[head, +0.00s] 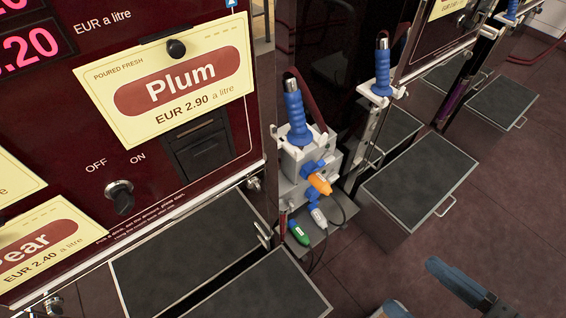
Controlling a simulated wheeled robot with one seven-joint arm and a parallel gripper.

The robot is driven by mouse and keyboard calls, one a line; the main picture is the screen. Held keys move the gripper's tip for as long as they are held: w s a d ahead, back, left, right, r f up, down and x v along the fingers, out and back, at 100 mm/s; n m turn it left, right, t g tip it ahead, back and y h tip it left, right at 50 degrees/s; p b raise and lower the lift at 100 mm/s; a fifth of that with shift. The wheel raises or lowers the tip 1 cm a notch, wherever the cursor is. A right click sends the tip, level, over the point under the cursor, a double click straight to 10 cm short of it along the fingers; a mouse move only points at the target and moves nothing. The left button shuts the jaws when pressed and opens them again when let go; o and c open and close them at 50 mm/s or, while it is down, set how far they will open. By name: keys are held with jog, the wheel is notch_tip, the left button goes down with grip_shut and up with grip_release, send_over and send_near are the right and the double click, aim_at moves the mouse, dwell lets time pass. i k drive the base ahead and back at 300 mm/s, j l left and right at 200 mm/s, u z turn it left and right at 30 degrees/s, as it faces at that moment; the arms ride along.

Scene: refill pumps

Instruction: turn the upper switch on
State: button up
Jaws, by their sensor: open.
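One switch (120,197) shows on the dark red pump front, at the left of the head view. It has a silver collar and a dark lever, below the printed words OFF and ON. I cannot tell which word the lever points to, nor whether this is the upper switch, as no other labelled switch shows. My gripper (422,292) is at the bottom right edge, only partly in view, with its blue-grey fingers apart and nothing seen between them. It is far to the right of the switch and not touching the pump.
A Plum price card (222,60) hangs above the switch, and a Pear card (62,228) lies lower left. Blue-handled nozzles (297,118) and orange and green plugs stick out at the pump's right side. Grey-topped boxes (425,180) stand on the floor. Open tiled floor lies at right.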

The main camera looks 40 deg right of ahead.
aim_at(328, 158)
jog(key=l+z, duration=0.25)
jog(key=z, duration=0.15)
jog(key=i+l+z, duration=0.15)
jog(key=z, duration=0.25)
jog(key=i+l+z, duration=0.15)
jog(key=l+z, duration=0.2)
